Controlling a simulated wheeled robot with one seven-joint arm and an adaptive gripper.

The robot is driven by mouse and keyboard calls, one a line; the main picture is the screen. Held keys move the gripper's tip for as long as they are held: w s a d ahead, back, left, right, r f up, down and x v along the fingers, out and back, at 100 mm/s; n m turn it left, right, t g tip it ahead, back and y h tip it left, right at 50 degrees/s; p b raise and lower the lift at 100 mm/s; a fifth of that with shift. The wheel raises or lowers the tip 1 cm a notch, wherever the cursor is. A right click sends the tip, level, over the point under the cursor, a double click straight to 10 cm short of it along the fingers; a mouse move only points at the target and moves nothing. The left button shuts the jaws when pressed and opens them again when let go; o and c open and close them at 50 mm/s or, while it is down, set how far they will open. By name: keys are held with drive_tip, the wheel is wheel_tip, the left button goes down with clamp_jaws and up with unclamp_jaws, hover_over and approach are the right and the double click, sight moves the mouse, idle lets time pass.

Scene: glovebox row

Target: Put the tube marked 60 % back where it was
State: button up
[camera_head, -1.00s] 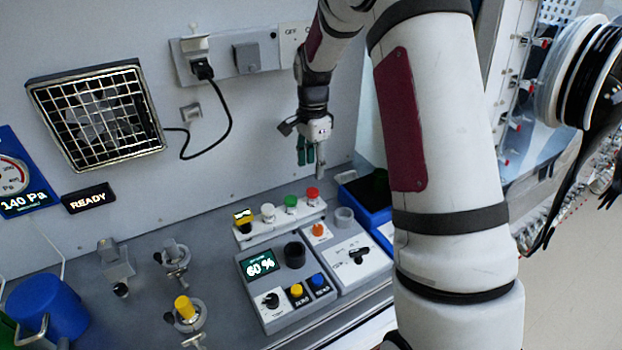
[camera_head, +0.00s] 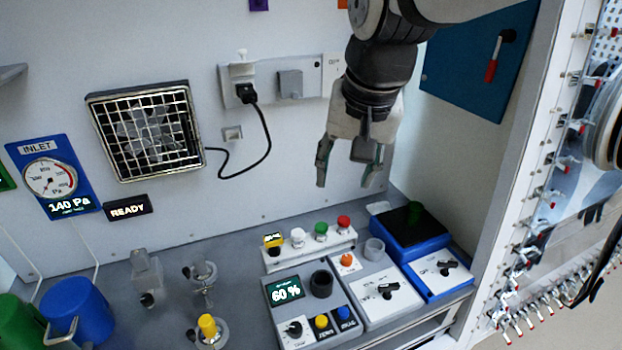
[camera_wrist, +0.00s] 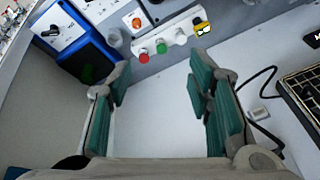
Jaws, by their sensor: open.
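"60 %" shows on the display (camera_head: 286,288) of a grey device with a black round knob or socket (camera_head: 321,284). I cannot make out a 60 % mark on any tube. A white rack (camera_head: 310,253) behind it carries white, green (camera_head: 321,230) and red (camera_head: 344,222) caps and a yellow-black piece (camera_head: 272,240); the caps also show in the wrist view (camera_wrist: 161,47).
A blue device (camera_head: 440,280) stands at the right beside a grey one with a clear cup (camera_head: 374,248). Clamps, one with a yellow top (camera_head: 208,325), and a blue container (camera_head: 78,310) stand left. A socket strip with a cable (camera_head: 268,130) is on the back wall.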

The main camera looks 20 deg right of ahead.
drive_tip(key=s+a+n+t, duration=0.1)
drive_tip(key=s+a+n, duration=0.2)
drive_tip(key=s+n, duration=0.3)
drive_tip(key=s, duration=0.4)
drive_tip(key=shift+s+t, duration=0.2)
drive_tip(key=shift+t, duration=0.2)
idle(0.5)
